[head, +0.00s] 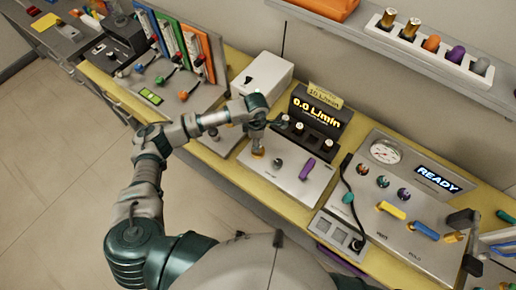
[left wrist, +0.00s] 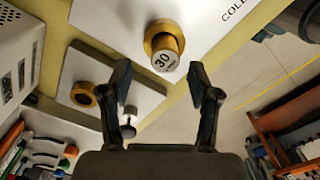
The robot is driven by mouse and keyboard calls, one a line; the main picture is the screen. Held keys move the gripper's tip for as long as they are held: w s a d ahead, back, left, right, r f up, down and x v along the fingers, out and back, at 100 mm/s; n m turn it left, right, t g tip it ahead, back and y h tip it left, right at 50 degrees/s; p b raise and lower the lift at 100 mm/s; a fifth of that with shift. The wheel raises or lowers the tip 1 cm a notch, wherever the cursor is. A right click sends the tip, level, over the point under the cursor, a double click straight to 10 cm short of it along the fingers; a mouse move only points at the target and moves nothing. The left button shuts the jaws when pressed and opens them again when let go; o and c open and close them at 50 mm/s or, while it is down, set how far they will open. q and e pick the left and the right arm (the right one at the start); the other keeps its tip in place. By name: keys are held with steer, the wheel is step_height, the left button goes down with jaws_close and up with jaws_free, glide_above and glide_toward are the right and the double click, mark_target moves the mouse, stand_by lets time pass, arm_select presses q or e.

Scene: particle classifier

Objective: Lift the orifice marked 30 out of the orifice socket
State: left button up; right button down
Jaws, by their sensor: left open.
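The orifice marked 30 (left wrist: 166,58) is a short gold cylinder with a pale face in the left wrist view. It sits in a gold ring-shaped socket (left wrist: 159,29) on a white panel. My left gripper (left wrist: 160,80) is open, with its two dark fingers apart to either side of the orifice's line and nothing between the tips. The orifice lies just beyond the tips. In the head view my left gripper (head: 257,122) points down above a small gold spot on the panel (head: 306,187); the 30 mark cannot be read there.
A second gold ring (left wrist: 83,94) and a small knob (left wrist: 128,130) are near the fingers in the left wrist view. The head view shows a 0.0 L/min display (head: 317,108), a purple handle (head: 307,169) and a white box (head: 262,75) close by. A rack of plugs (head: 430,45) stands behind.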

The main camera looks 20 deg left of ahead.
arm_select(q)
steer(key=f, duration=0.4)
steer(key=shift+s+d+f+p, duration=0.15)
steer(key=shift+d+p, duration=0.15)
steer(key=shift+p, duration=0.05)
jaws_close()
